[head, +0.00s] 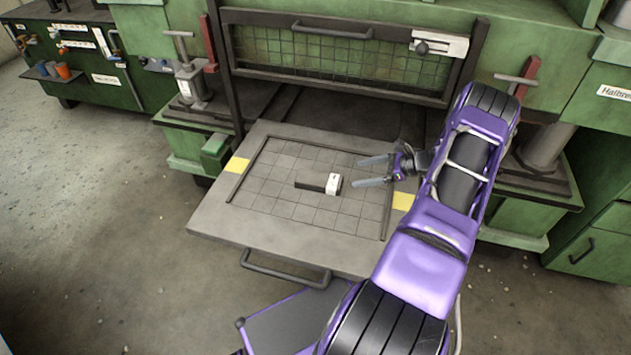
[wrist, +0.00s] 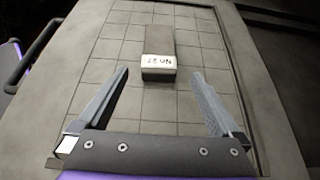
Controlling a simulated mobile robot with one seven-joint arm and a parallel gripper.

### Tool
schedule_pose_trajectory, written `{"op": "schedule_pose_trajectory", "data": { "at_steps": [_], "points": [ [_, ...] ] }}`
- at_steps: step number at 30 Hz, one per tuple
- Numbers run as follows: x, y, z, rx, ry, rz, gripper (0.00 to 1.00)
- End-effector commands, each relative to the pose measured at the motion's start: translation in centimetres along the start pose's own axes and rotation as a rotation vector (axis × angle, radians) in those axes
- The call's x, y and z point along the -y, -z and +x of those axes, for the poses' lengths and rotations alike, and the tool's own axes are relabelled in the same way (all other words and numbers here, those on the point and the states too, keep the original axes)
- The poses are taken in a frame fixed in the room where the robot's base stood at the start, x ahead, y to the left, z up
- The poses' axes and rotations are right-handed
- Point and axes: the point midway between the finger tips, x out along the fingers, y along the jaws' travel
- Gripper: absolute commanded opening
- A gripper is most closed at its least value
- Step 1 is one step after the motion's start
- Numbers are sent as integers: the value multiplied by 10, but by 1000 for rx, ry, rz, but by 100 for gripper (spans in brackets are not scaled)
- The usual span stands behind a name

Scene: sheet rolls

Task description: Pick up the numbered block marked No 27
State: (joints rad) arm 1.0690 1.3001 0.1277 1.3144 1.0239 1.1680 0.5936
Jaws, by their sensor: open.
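The numbered block (head: 333,184) is a small dark bar with a white label on its end. It lies on the gridded plate (head: 275,208) of the pull-out tray. In the wrist view the block (wrist: 159,42) lies ahead of the fingertips, roughly midway between them, and its white label faces me. The label reads as No 27, upside down in this view. My gripper (head: 373,172) is open and empty, to the right of the block in the head view. The wrist view shows both fingers (wrist: 160,76) spread wide, apart from the block.
The tray has a raised dark border and a front handle (head: 285,270). A mesh guard (head: 340,52) stands behind it. Green machine columns with clamps (head: 190,85) flank both sides. The gridded plate around the block is clear.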

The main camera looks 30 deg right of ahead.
Motion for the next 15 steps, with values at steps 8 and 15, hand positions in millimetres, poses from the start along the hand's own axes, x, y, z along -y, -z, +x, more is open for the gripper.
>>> {"op": "schedule_pose_trajectory", "data": {
  "at_steps": [8,15],
  "points": [
    [-2,1,64,0,-5,0,100],
    [-1,0,102,1,-3,0,100]
  ]
}}
